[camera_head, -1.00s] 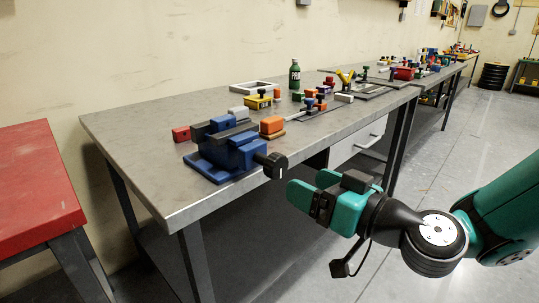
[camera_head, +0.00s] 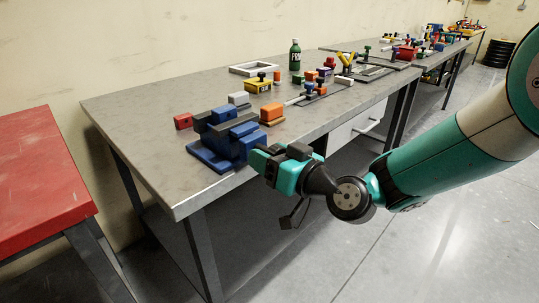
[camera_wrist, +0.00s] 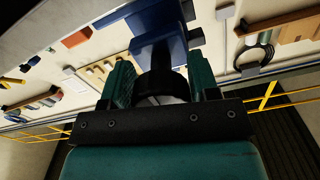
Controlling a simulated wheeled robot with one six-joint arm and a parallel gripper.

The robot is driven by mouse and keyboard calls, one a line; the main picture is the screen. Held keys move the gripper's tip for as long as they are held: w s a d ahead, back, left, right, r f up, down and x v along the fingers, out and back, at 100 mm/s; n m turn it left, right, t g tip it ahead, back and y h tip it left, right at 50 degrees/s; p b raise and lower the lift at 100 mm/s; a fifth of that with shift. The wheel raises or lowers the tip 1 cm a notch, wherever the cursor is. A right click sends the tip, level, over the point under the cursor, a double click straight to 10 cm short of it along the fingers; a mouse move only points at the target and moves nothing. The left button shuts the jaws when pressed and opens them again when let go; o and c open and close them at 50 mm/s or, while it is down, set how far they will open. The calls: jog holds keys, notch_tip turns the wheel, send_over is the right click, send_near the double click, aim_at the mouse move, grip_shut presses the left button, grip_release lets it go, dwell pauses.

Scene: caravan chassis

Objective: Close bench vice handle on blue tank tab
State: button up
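The blue bench vice (camera_head: 212,156) sits at the near left corner of the workbench and shows in the wrist view too (camera_wrist: 158,22). A blue block (camera_head: 223,114) sits between its dark jaws; I cannot tell for sure that this is the tank tab. My gripper (camera_head: 262,158) is at the vice's right side, over the bench's front edge. In the wrist view its two green fingers (camera_wrist: 161,84) stand on either side of the dark vice handle (camera_wrist: 160,78). I cannot tell whether they press on it. In the head view the gripper hides the handle.
Beside the vice on the workbench (camera_head: 150,120) are a red block (camera_head: 183,121), an orange block (camera_head: 271,113) and a yellow block (camera_head: 258,85). A green bottle (camera_head: 295,55) stands farther back. A red table (camera_head: 40,175) is at the left. The floor in front is clear.

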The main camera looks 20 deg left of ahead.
jog(key=c, duration=0.5)
jog(key=shift+o, duration=0.2)
